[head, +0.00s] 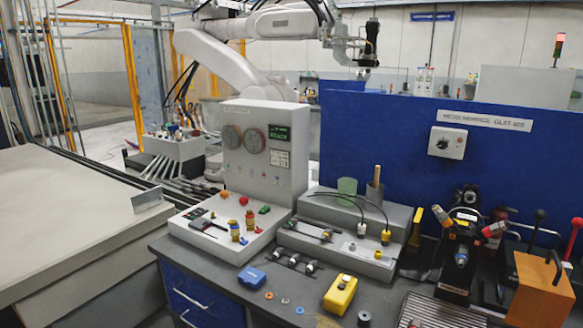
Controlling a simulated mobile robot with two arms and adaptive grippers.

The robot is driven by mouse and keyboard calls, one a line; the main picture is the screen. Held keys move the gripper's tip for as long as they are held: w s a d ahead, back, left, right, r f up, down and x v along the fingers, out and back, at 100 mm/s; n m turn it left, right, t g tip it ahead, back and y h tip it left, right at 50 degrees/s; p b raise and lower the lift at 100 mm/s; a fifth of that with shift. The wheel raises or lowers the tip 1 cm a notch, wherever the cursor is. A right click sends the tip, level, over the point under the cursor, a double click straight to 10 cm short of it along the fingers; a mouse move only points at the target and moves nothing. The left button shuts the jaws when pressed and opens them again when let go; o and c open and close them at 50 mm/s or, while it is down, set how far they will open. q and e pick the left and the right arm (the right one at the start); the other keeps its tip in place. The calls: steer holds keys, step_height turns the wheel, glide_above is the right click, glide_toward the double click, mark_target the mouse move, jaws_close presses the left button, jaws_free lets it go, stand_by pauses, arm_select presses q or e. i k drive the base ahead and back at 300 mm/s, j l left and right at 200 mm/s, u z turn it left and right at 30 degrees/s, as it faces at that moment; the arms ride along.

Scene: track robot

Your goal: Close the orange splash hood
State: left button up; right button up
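The orange splash hood (538,291) is at the lower right of the head view, cut off by the bottom edge. It is a boxy orange cover with a sloping top edge and a thin dark handle or rod at its upper right. It stands just right of a black fixture (461,250) with a blue-grey nozzle in its middle and yellow and red tipped parts. I cannot tell how far the hood is open. Neither of my grippers is in view.
A dark bench (255,293) holds a grey control box (262,160), a yellow device (340,294), a blue case (251,277) and small rings. Levers with red and black knobs rise behind the hood. A blue partition (385,130) stands behind. A pale table (60,230) is at left.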

mark_target(544, 298)
steer(key=z, duration=1.4)
